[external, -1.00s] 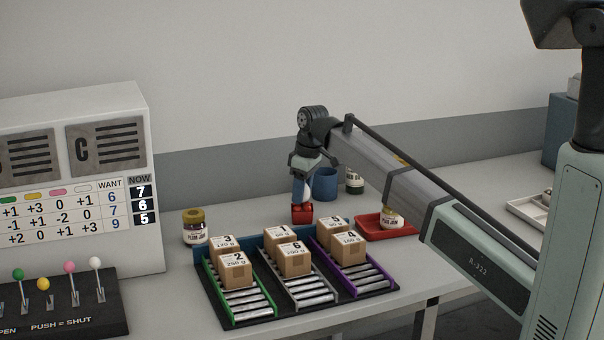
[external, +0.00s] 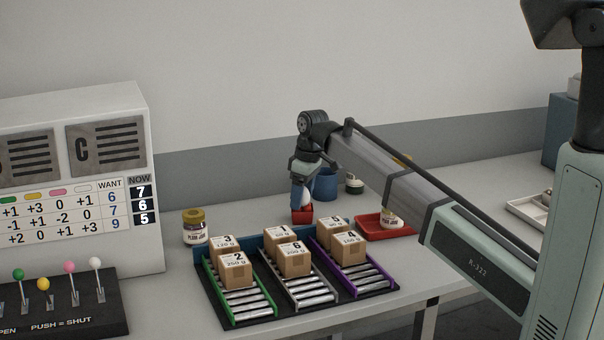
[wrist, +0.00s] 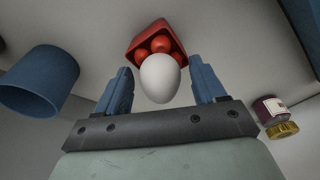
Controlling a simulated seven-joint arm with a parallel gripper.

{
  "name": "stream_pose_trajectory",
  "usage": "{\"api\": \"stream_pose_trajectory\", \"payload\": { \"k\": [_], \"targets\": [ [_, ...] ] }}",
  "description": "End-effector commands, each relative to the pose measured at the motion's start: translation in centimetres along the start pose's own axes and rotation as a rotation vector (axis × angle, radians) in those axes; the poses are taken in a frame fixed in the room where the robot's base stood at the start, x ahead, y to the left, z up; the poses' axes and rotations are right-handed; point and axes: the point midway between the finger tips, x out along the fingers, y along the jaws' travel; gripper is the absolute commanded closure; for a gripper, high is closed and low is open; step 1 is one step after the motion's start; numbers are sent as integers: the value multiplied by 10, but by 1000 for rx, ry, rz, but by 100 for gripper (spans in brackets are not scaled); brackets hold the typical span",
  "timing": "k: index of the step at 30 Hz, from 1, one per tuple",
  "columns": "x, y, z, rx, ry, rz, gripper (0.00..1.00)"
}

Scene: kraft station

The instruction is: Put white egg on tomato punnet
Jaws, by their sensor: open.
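The white egg (wrist: 160,78) is between the two blue fingers of my gripper (wrist: 160,66) in the wrist view, with a gap on either side. My gripper is open. The red tomato punnet (wrist: 141,47), with red tomatoes (wrist: 159,44) in it, shows just past the egg, which overlaps it in this view. In the external view, the egg (external: 306,198) shows beside a blue finger, directly above the punnet (external: 302,216). The fingers partly hide it. I cannot tell for sure whether the egg touches the tomatoes.
A blue cup (external: 324,185) stands close behind my gripper. A red tray (external: 372,228) with a jar (external: 391,216) is to the right. Conveyor lanes with several cartons (external: 291,262) lie in front. Another jar (external: 195,228) stands to the left.

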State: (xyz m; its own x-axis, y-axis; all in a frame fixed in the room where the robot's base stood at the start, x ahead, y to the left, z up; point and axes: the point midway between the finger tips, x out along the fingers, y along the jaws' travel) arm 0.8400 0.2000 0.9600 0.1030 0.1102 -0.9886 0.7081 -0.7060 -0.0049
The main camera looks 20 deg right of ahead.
Motion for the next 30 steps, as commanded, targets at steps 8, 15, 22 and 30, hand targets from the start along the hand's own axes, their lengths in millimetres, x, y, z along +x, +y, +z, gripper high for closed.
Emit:
{"api": "stream_pose_trajectory", "payload": {
  "k": [8, 15, 22, 30],
  "targets": [
    [-24, 0, -1, 0, 2, 1, 30],
    [-68, 1, -1, 1, 2, 1, 30],
    [-104, 1, -1, 1, 0, 0, 30],
    [-122, 0, -1, 1, -1, -1, 30]
  ]
}}
